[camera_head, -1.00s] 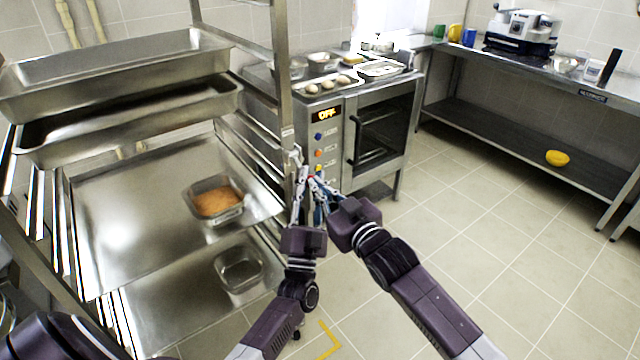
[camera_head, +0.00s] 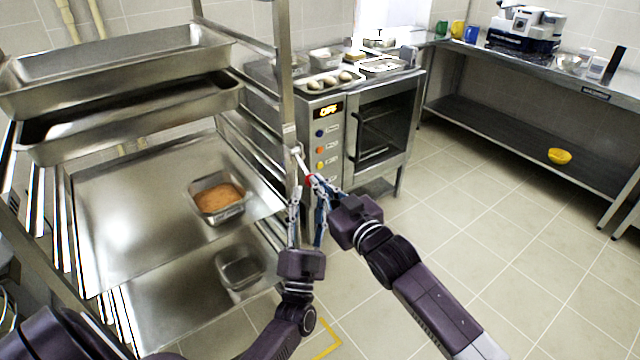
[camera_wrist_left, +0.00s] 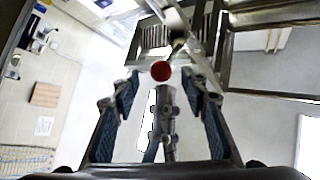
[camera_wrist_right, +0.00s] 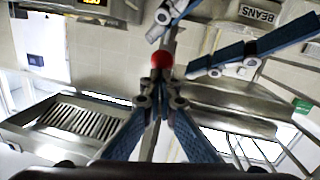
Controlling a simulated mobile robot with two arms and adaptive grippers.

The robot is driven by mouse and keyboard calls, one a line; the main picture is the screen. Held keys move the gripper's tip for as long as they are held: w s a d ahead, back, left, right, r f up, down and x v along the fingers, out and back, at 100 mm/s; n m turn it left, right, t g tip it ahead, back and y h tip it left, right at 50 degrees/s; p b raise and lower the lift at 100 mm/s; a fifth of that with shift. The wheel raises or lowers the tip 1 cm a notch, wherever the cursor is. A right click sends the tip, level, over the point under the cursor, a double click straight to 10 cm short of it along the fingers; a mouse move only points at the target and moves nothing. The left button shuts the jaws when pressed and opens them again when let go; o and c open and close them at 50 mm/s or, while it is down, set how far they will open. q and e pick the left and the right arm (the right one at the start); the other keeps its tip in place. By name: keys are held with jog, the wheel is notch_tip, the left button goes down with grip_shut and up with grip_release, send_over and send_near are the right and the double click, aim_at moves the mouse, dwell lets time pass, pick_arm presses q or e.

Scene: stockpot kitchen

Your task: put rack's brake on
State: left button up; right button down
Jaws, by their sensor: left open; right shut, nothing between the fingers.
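The tall metal rack (camera_head: 287,95) stands at left. A light lever (camera_head: 298,158) with a red knob (camera_head: 310,180) sticks out from its right front post. The knob also shows in the left wrist view (camera_wrist_left: 160,71) and the right wrist view (camera_wrist_right: 162,60). My left gripper (camera_head: 308,200) is open just below the knob, its fingers apart on either side, not closed on it. My right gripper (camera_head: 318,183) is shut and empty, its fingertips close beside the knob; whether they touch it I cannot tell. Its tips show between my left fingers in the left wrist view.
An oven (camera_head: 375,130) stands behind the grippers. A steel table (camera_head: 540,80) runs along the right. The tiled floor between is clear.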

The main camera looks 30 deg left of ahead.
pick_arm(q)
jog(key=s+d+f+m+g+h, duration=0.1)
jog(key=s+d+f+g+h, duration=0.25)
jog(key=f, duration=0.95)
jog(key=s+d+f+g+h, duration=0.3)
jog(key=s+d+f, duration=0.15)
jog(key=f, duration=0.95)
jog(key=s+d+f+m+g+h, duration=0.1)
jog(key=s+d+f+g+h, duration=0.25)
jog(key=f, duration=0.95)
jog(key=s+d+f+n+g, duration=0.1)
jog(key=s+f+g, duration=0.2)
jog(key=s+f, duration=0.45)
jog(key=s+d+f+g, duration=0.2)
jog(key=s+f+g, duration=0.1)
jog(key=s+f, duration=0.5)
jog(key=s+a+f+g, duration=0.1)
jog(key=s+f+g, duration=0.2)
jog(key=s, duration=0.7)
jog(key=s+a+f+n+g, duration=0.1)
jog(key=s+f+g, duration=0.2)
jog(key=s, duration=0.8)
jog(key=shift+s+a, duration=0.25)
jog(key=shift+a, duration=0.05)
